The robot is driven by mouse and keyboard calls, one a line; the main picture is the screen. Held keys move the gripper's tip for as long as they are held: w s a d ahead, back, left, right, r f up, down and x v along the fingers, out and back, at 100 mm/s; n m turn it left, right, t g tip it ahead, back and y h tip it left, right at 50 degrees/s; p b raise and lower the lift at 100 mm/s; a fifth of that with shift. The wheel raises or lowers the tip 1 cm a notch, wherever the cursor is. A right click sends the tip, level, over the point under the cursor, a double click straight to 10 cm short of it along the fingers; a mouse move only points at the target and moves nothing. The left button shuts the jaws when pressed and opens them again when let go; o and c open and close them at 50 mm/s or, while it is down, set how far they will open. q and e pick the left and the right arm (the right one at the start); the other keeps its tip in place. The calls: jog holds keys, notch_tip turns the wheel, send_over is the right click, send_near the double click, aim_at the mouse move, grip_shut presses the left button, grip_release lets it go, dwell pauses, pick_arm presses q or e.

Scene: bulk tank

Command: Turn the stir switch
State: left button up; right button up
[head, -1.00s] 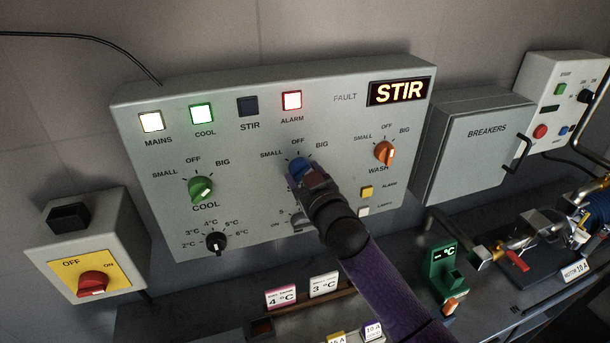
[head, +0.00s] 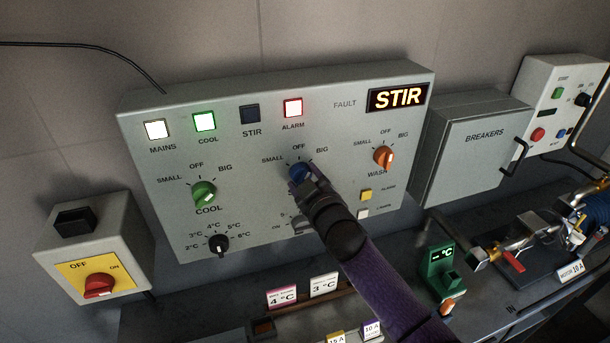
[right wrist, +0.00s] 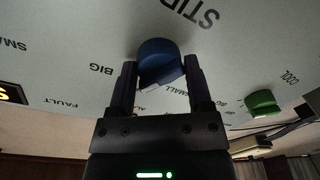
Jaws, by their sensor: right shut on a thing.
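The blue stir switch (head: 300,172) is a round knob on the grey control panel (head: 250,215), with SMALL, OFF and BIG marked around it. My right gripper (head: 306,184) is at the knob, its arm covering the knob's lower side and part of the panel below. In the right wrist view the blue knob (right wrist: 159,62) sits between the two dark fingers of the gripper (right wrist: 157,88), which is shut on it. The knob's pointer direction is hard to read. The stir lamp (head: 250,114) is dark and the fault display (head: 398,97) reads STIR. My left gripper is not in view.
The green cool knob (head: 204,193) and orange wash knob (head: 383,157) flank the blue one. The red alarm lamp (head: 293,108) is lit. A red mains switch (head: 99,286) is at left, and a breakers box (head: 478,145) at right.

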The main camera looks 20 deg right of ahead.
jog(key=n+p, duration=0.1)
jog(key=n, duration=0.2)
jog(key=shift+r, duration=0.2)
jog(key=shift+n, duration=0.8)
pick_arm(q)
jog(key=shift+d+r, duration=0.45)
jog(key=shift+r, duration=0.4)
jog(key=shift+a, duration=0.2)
pick_arm(e)
jog(key=shift+n, duration=0.4)
jog(key=o, duration=1.2)
jog(key=shift+o, duration=0.2)
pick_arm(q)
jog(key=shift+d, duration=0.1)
